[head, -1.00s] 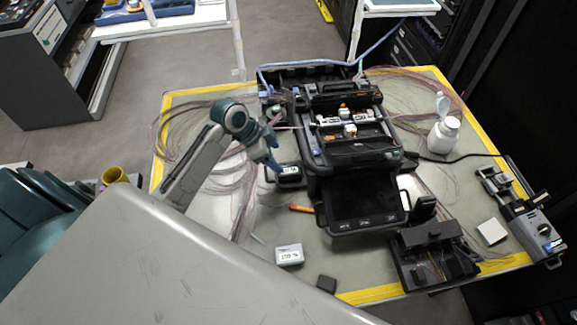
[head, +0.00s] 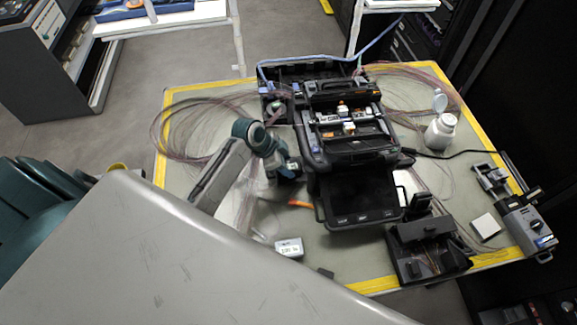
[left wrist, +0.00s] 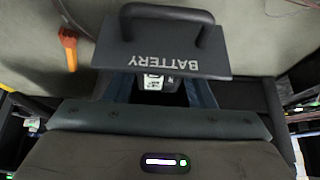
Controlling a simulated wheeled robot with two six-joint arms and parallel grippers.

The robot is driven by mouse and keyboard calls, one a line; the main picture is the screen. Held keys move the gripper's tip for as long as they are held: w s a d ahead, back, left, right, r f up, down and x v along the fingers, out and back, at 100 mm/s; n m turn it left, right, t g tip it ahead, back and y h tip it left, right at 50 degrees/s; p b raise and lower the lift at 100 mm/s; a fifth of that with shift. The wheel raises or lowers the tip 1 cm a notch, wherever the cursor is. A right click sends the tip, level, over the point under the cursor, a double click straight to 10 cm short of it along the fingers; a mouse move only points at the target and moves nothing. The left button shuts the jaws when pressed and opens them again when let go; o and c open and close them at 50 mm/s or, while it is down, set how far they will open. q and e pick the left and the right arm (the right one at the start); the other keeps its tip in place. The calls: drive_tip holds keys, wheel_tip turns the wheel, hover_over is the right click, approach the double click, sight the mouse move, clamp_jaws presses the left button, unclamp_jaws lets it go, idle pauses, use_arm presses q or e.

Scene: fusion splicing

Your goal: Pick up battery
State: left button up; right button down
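In the left wrist view, the dark battery (left wrist: 200,58) has a raised handle and a flat plate with upside-down BATTERY lettering. In the head view, the battery (head: 293,169) is beside the left side of the black splicer (head: 355,198), mostly hidden by my left gripper (head: 282,168). In the left wrist view, the blue fingers of that left gripper (left wrist: 160,92) are apart, one on each side of the battery's body behind the plate. Whether they press on it cannot be told. My right gripper is in neither current view.
An orange tool (head: 301,204) and a small white-grey box (head: 289,247) lie in front on the yellow-edged table (head: 375,286). Loose fibres (head: 200,118) spread at the left. A white bottle (head: 440,132) and a black holder (head: 428,248) stand at the right.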

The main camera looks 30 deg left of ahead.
use_arm(q)
drive_tip(key=c, duration=0.7)
drive_tip(key=shift+r, duration=0.1)
drive_tip(key=shift+c, duration=0.9)
use_arm(e)
drive_tip(key=shift+d, duration=0.35)
